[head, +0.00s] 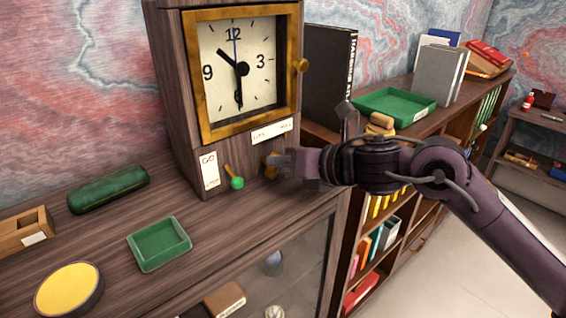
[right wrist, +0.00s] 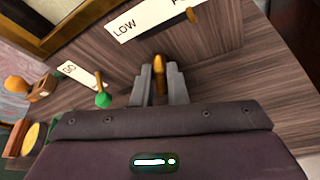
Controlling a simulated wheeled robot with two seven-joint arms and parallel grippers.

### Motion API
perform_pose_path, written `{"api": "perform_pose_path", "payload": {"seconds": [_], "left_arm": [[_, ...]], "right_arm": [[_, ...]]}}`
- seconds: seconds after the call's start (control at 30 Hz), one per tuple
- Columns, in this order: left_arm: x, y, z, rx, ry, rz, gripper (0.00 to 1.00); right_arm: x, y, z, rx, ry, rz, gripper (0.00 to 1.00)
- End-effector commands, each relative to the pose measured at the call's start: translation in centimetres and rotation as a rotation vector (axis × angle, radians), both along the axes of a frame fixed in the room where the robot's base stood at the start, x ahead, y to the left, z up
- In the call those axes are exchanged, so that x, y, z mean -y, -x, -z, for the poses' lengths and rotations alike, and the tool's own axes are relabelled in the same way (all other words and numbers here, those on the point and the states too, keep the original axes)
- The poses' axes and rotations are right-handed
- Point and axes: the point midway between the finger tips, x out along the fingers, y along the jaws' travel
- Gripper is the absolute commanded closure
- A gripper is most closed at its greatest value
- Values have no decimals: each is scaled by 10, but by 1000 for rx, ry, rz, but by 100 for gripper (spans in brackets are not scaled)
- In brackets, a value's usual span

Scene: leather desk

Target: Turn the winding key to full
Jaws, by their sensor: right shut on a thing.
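A wooden clock (head: 178,110) with a brass-framed dial stands on the cabinet top. A brass winding key (head: 269,173) sits low on its front, at the right. My right gripper (head: 280,165) is shut on the key, coming from the right. In the right wrist view the key (right wrist: 159,66) stands between the two grey fingers. A white scale label (head: 272,131) is above the key. In the wrist view this label (right wrist: 150,20) reads LOW at its left end; its right end is cut off. My left gripper is not in view.
A lever with a green knob (head: 237,183) and a GO label (head: 209,172) are left of the key. A green tray (head: 160,262), a green case (head: 108,189), a yellow-topped round tin (head: 69,289) and a wooden box (head: 24,231) stand on the cabinet.

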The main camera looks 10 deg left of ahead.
Motion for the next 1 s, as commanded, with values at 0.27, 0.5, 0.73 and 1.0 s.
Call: {"api": "perform_pose_path", "payload": {"seconds": [0.27, 0.5, 0.73, 1.0], "left_arm": [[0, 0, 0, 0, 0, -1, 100], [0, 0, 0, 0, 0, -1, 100], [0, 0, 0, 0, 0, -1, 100], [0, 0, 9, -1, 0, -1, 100]], "right_arm": [[0, 0, -1, -1, -2, 2, 100], [0, 0, -1, 0, -1, 1, 65], [0, 0, 0, 0, -1, 1, 65], [23, 11, -8, 4, 0, 3, 65]]}}
